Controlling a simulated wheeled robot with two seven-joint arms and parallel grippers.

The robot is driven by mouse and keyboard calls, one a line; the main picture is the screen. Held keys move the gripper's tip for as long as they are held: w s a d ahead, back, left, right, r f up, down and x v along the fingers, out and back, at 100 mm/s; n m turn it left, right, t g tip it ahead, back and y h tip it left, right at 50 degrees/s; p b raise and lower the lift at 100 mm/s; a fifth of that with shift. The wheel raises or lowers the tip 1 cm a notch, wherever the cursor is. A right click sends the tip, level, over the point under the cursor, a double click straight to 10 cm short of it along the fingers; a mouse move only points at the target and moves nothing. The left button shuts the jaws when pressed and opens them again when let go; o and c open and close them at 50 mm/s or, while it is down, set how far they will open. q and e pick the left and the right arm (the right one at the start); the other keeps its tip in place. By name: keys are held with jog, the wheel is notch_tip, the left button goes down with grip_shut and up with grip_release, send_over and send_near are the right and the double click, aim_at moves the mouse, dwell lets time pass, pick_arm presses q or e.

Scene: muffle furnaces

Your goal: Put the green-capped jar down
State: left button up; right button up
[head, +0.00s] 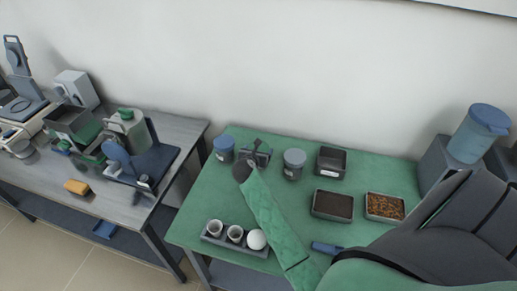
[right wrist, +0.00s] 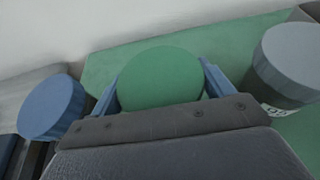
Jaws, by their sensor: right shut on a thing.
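The green-capped jar (right wrist: 160,78) sits between the two blue fingers of my right gripper (right wrist: 160,88), which is shut on it. The right wrist view shows its round green cap from above; its body is hidden below. In the head view my right gripper (head: 259,150) is over the back part of the green table (head: 213,190), between a blue-capped jar (head: 224,148) and a grey-capped jar (head: 294,163). The held jar is mostly hidden there by the gripper and arm. I cannot tell whether its base touches the table. My left gripper is not in view.
Close by in the right wrist view are the blue cap (right wrist: 51,107) and the grey cap (right wrist: 290,60). A dark empty tray (head: 331,161), two filled trays (head: 332,205) (head: 385,206) and a cup rack (head: 210,237) share the table. A grey bench (head: 185,128) stands left.

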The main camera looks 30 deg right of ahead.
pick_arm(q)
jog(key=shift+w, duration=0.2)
pick_arm(e)
jog(key=shift+f, duration=0.15)
jog(key=o, duration=1)
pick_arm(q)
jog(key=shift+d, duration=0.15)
pick_arm(e)
jog(key=shift+o, duration=0.2)
jog(key=shift+r, duration=0.2)
jog(key=shift+s+a+f, duration=0.1)
jog(key=shift+s+a, duration=0.05)
jog(key=shift+a, duration=0.15)
jog(key=shift+s+a+b, duration=0.4)
jog(key=shift+a+b, duration=0.05)
jog(key=shift+b, duration=0.1)
pick_arm(q)
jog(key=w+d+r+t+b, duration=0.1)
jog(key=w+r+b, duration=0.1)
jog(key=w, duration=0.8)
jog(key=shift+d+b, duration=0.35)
jog(key=shift+b, duration=0.4)
pick_arm(e)
jog(key=v, duration=1)
jog(key=shift+r, duration=0.5)
